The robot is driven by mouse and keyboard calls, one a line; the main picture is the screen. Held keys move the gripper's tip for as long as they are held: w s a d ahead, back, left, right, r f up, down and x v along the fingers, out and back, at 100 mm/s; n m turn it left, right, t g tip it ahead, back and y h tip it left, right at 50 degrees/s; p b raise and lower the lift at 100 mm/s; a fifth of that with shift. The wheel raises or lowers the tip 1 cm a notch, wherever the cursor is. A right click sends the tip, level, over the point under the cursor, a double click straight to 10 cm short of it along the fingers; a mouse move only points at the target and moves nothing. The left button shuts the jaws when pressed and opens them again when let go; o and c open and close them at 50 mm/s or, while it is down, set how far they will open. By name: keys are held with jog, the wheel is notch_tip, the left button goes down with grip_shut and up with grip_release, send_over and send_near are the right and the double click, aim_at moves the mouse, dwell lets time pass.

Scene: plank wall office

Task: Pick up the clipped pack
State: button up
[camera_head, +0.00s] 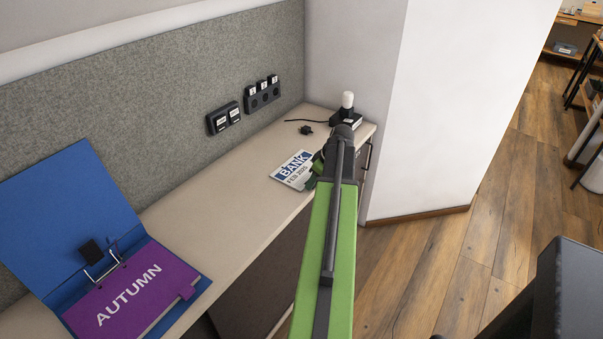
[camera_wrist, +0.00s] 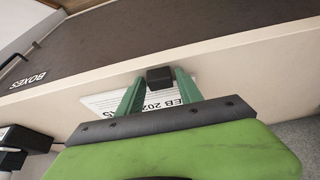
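The clipped pack (camera_head: 293,170) is a flat white sheaf with a blue band, printed "BANK FEB 2025", lying on the desk near its front edge. In the wrist view its white paper (camera_wrist: 103,103) shows under and beside the fingers, with a black clip (camera_wrist: 160,77) at its edge. My gripper (camera_wrist: 160,82) is open, with one green finger on each side of the clip; a narrow gap seems to show beside it. In the head view my gripper (camera_head: 316,170) is at the pack's right edge, and my arm hides part of it.
A blue binder (camera_head: 52,200) lies open on the left of the desk (camera_head: 222,194), with a purple "AUTUMN" sheet (camera_head: 140,288). A black device with a white knob (camera_head: 347,100) stands at the desk's far end. Sockets (camera_head: 262,95) are on the grey panel. The desk between binder and pack is clear.

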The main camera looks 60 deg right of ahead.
grip_shut()
jog(key=shift+r, duration=0.15)
jog(key=shift+r+p, duration=0.3)
jog(key=shift+p, duration=0.15)
notch_tip(320, 180, up, 4)
jog(key=p, duration=0.3)
jog(key=shift+f+p, duration=0.15)
jog(key=shift+p, duration=0.2)
jog(key=s+a+r+p, duration=0.2)
jog(key=s+r+p, duration=0.4)
jog(key=s, duration=0.5)
jog(key=shift+s+r, duration=0.2)
jog(key=shift+s, duration=0.05)
jog(key=shift+a, duration=0.1)
